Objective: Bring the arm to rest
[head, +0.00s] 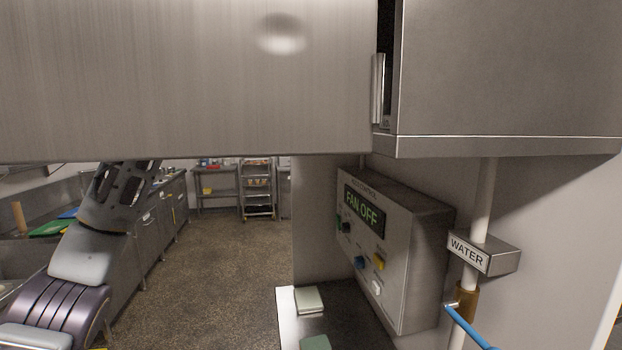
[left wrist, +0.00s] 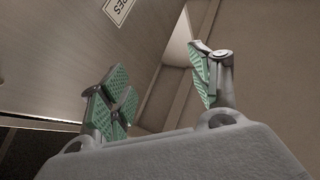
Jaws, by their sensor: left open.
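My left arm (head: 85,255) rises from the lower left in the head view. Its upper end passes behind the lower edge of a large steel panel (head: 190,85), so the fingertips are hidden there. In the left wrist view my left gripper (left wrist: 161,78) is open and empty, its two green-padded fingers wide apart. A steel surface with a partly visible label (left wrist: 118,10) lies beyond the left finger. Whether the fingers touch anything is not clear. My right gripper is in neither view.
The steel panel, with a handle (head: 377,88), looks like an open door of the wall cabinet (head: 510,70). Below are a "FAN OFF" control box (head: 400,285), a "WATER" sign (head: 468,252), and a blue lever (head: 468,328). Counters (head: 150,235) line the left; floor (head: 215,260) is clear.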

